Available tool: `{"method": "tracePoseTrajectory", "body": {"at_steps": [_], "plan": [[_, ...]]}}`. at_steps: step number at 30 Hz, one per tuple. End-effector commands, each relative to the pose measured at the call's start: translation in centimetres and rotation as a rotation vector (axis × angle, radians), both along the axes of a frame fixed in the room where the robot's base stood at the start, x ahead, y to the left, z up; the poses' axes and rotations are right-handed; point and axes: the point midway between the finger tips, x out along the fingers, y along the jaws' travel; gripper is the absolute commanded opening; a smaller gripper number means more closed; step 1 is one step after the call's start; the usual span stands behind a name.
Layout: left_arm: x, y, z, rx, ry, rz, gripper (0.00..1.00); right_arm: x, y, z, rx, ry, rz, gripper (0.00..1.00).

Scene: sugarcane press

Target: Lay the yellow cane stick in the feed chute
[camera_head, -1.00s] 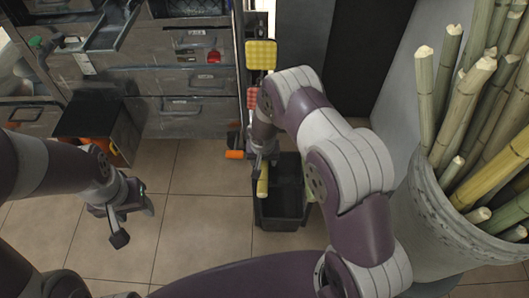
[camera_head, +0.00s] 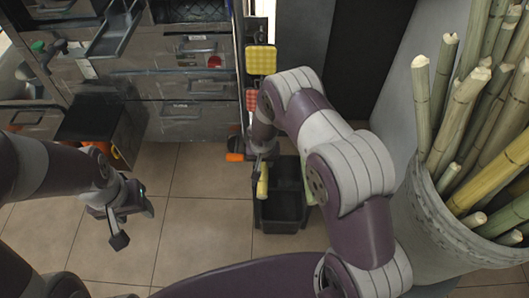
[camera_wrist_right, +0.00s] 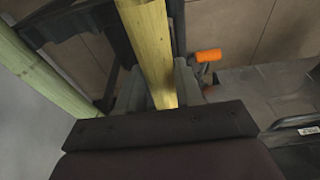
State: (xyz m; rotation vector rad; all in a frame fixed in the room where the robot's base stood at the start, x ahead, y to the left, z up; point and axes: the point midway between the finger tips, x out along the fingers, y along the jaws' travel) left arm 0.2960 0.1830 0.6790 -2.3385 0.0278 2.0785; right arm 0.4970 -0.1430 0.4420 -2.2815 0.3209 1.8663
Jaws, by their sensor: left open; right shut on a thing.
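My right gripper (camera_head: 262,161) is shut on the yellow cane stick (camera_head: 263,182), whose short visible end points down over a black bin. In the right wrist view, the yellow cane stick (camera_wrist_right: 147,45) runs up from between the fingers of that gripper (camera_wrist_right: 165,88). My left gripper (camera_head: 119,219) is open and empty over the floor at left. A grey tray-like channel (camera_head: 113,36) slopes at the upper left by the metal cabinet; it looks like the feed chute, but I cannot be sure. Both grippers are well apart from it.
The black bin (camera_head: 281,216) stands on the tiled floor below my right gripper. A large grey bucket (camera_head: 440,225) of several cane sticks stands at right. A metal cabinet (camera_head: 185,118) fills the back left. A dark box (camera_head: 95,122) juts out there. Floor between is clear.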

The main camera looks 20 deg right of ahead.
Motion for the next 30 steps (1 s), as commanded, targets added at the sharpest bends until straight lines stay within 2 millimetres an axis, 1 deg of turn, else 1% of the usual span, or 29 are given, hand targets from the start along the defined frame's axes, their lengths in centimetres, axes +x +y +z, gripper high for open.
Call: {"method": "tracePoseTrajectory", "body": {"at_steps": [1,2,5,7,13,14,24,27,30], "plan": [[0.0,0.0,0.7,0.000,0.000,0.000,0.52,0.1,0.0,0.9,0.000,-0.002,0.000,0.05],[0.0,0.0,0.9,0.000,0.000,0.000,0.52,0.1,0.0,1.1,0.000,-0.002,0.000,0.05],[0.0,0.0,1.0,0.000,0.000,0.000,0.52,0.0,0.0,1.3,0.000,-0.002,0.000,0.05],[0.0,0.0,0.6,0.000,0.000,0.000,0.52,-0.3,0.1,1.2,0.000,-0.002,0.000,0.05],[0.0,0.0,-0.8,0.000,0.000,0.000,0.52,-2.7,0.9,1.5,0.001,-0.003,0.002,0.05],[0.0,0.0,-1.0,0.000,0.000,0.000,0.52,-3.1,1.0,1.6,0.001,-0.004,0.001,0.00],[0.0,0.0,-3.4,0.000,0.000,0.000,0.52,-7.3,2.2,2.6,0.001,-0.003,0.002,0.00],[0.0,0.0,-3.8,0.000,0.000,0.000,0.52,-8.2,2.4,2.9,0.001,-0.003,0.001,0.00],[0.0,0.0,-3.8,0.000,0.000,0.000,0.52,-8.6,2.5,3.1,0.000,-0.002,0.000,0.00]]}}
